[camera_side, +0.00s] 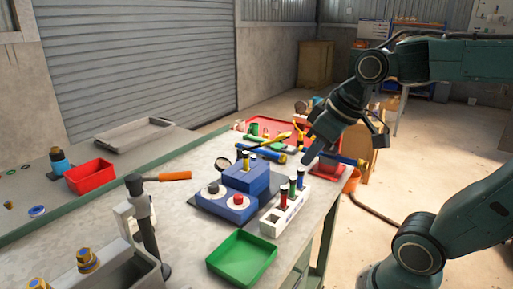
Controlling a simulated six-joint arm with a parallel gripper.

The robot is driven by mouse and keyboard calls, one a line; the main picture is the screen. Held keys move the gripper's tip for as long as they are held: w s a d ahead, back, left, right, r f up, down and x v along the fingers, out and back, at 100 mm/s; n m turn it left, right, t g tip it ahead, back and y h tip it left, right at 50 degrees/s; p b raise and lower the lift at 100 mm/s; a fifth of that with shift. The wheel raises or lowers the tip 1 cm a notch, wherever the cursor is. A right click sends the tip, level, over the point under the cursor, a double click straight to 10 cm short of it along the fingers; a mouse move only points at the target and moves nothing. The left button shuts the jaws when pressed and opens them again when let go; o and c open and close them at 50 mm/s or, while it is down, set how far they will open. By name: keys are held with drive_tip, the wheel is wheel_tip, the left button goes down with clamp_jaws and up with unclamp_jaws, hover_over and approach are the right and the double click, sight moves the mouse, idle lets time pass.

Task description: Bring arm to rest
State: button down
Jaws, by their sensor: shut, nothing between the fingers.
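My gripper (309,157) is shut and empty. It points down and to the left above the far right part of the workbench (190,250), near the red tray (283,125). My dark green arm reaches in from the upper right, bent at a joint above the gripper. The small size of the fingertips hides their exact gap to the things behind them.
A blue stepped block (246,178) with round fittings stands mid-bench. Beside it is a white rack (283,217) with several coloured vials. A green tray (241,257) lies in front. A post with an orange handle (175,176) stands left. A red bin (90,175) sits farther left.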

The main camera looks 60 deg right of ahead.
drive_tip(key=s+a+f, duration=0.1)
drive_tip(key=s+a, duration=0.1)
drive_tip(key=s, duration=0.3)
drive_tip(key=shift+s+a+f, duration=0.2)
drive_tip(key=shift+s+f, duration=0.05)
drive_tip(key=shift+f, duration=0.15)
idle(0.6)
